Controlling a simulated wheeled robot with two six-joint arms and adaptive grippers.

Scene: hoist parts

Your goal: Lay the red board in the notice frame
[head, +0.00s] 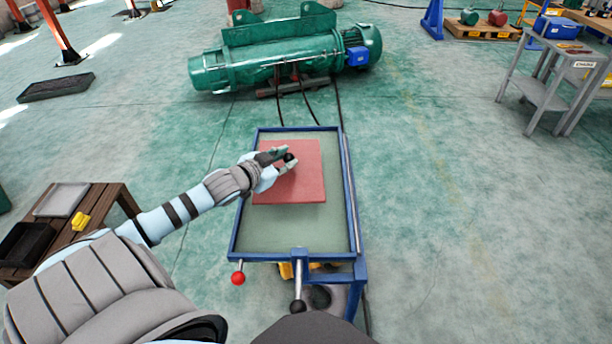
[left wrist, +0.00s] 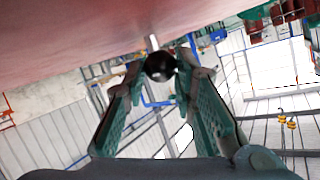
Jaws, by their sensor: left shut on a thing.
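The red board (head: 300,185) is a flat square plate with a black ball knob (left wrist: 160,66) on a short pale stem. In the head view it is over the upper middle of a blue-rimmed table (head: 352,200) with a grey-green top. I see no other frame, and cannot tell whether the board rests on that top or hangs just above it. My left gripper (head: 283,160) is shut on the knob, which shows between both fingertips (left wrist: 158,72) in the left wrist view. The board's red face fills the upper left there. My right gripper is not in view.
A red-ball lever (head: 238,278) and a black-ball lever (head: 298,305) stick out at the table's near edge. A green hoist (head: 285,55) lies beyond the table. A brown bench (head: 105,207) stands left, a grey trolley (head: 550,85) far right. Floor right of the table is clear.

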